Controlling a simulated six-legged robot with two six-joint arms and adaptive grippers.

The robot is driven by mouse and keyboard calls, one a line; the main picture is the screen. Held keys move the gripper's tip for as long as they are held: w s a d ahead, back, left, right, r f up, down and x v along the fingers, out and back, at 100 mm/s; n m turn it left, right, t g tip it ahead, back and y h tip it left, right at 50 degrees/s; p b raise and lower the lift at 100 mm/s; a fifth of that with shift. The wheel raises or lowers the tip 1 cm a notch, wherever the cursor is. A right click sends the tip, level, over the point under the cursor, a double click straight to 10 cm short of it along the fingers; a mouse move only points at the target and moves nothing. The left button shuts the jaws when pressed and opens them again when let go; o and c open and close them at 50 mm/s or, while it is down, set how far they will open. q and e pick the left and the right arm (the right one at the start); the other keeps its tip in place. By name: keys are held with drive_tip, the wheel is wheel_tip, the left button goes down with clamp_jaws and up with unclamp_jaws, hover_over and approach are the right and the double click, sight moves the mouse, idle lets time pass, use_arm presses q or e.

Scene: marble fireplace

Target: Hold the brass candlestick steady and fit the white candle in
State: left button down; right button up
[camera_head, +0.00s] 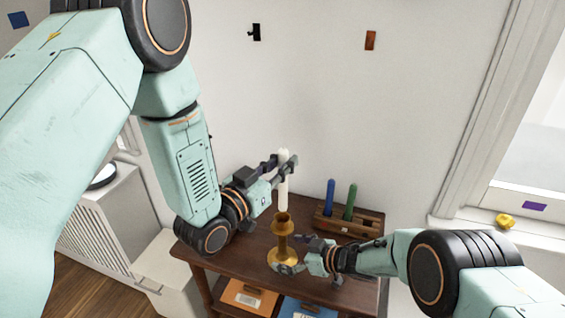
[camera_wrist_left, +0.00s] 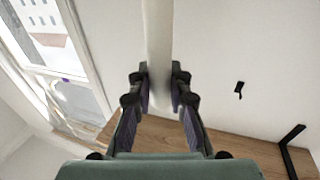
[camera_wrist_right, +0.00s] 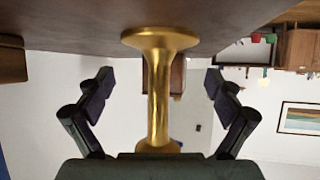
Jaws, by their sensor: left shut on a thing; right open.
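The white candle (camera_head: 283,192) is upright in my left gripper (camera_head: 280,163), which is shut on it near its upper part. The left wrist view also shows the candle (camera_wrist_left: 158,35) between the left fingers (camera_wrist_left: 158,85). The brass candlestick (camera_head: 283,243) stands upright on the dark wooden table, with the candle's lower end just above or at its cup; I cannot tell whether they touch. My right gripper (camera_head: 296,253) is open at the candlestick. In the right wrist view the candlestick's stem (camera_wrist_right: 159,95) stands between the open fingers (camera_wrist_right: 158,82), apart from both.
A wooden rack (camera_head: 365,222) with a blue candle (camera_head: 330,194) and a green candle (camera_head: 350,203) stands on the table (camera_head: 235,262) behind, to the right. Orange and blue items lie on the shelf below. A yellow object (camera_head: 505,221) sits on the window sill.

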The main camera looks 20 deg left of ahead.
use_arm(q)
drive_tip(key=shift+w+a+f, duration=0.2)
drive_tip(key=shift+w+a, duration=0.05)
use_arm(e)
drive_tip(key=shift+x, duration=0.85)
use_arm(q)
drive_tip(key=shift+s+d+r, duration=0.2)
drive_tip(key=shift+s, duration=0.1)
use_arm(e)
drive_tip(key=shift+d+r, duration=0.1)
drive_tip(key=shift+d, duration=0.05)
drive_tip(key=shift+c, duration=0.2)
use_arm(q)
drive_tip(key=shift+w+a+f, duration=0.15)
drive_tip(key=shift+w, duration=0.1)
use_arm(e)
drive_tip(key=shift+w, duration=0.1)
drive_tip(key=c, duration=0.5)
use_arm(q)
drive_tip(key=shift+s, duration=0.2)
use_arm(e)
drive_tip(key=c, duration=0.6)
use_arm(q)
drive_tip(key=shift+w, duration=0.15)
use_arm(e)
drive_tip(key=c, duration=0.6)
use_arm(q)
drive_tip(key=shift+f, duration=2.75)
